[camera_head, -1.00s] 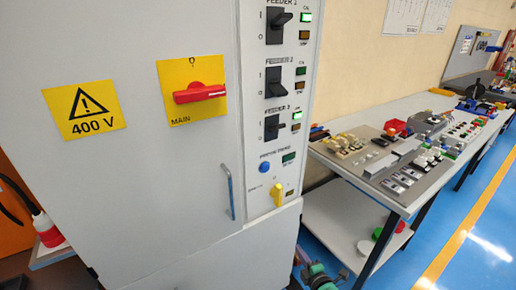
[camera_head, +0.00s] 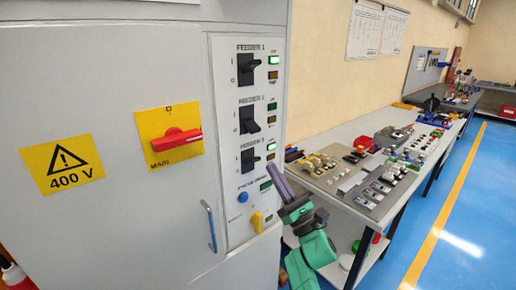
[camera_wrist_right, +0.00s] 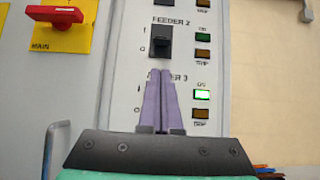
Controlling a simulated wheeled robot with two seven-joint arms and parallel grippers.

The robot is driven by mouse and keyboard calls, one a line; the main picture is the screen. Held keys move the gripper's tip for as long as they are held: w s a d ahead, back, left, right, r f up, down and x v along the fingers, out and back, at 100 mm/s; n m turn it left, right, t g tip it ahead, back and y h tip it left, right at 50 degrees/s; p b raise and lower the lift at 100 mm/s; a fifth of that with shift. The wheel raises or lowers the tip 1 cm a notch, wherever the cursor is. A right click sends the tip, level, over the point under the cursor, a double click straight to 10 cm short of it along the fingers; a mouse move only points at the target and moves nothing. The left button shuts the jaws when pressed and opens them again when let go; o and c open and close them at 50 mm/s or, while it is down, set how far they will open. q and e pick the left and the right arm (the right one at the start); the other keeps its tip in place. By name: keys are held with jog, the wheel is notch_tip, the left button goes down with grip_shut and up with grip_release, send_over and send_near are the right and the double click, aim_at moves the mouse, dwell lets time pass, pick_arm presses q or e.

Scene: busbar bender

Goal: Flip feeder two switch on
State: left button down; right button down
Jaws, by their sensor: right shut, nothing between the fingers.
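The feeder two switch (camera_head: 249,119) is a black toggle on the cabinet's grey control strip, below feeder 1 and above feeder 3. Its lever points down toward the O mark, and its green ON lamp (camera_head: 272,107) is dark. In the right wrist view the switch (camera_wrist_right: 161,42) is just above my fingertips. My right gripper (camera_head: 274,167) has purple fingers, shut and empty, below and to the right of the switch in the head view. In the wrist view its fingers (camera_wrist_right: 160,73) hide the feeder 3 switch. My left gripper is out of view.
The feeder 1 switch (camera_head: 248,69) and feeder 3 switch (camera_head: 250,159) sit close by, with lit green lamps. The red main handle (camera_head: 177,139), blue button (camera_head: 243,197), yellow knob (camera_head: 257,221) and blue door handle (camera_head: 209,226) are nearby. A cluttered bench (camera_head: 345,133) stands right.

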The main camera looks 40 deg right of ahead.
aim_at(252, 127)
jog(key=p+x, duration=0.5)
jog(key=x, duration=0.4)
jog(key=shift+w+r+p, duration=0.25)
jog(key=shift+w+p, duration=0.05)
jog(key=shift+p, duration=0.05)
jog(key=shift+d+f, duration=0.1)
jog(key=shift+d, duration=0.05)
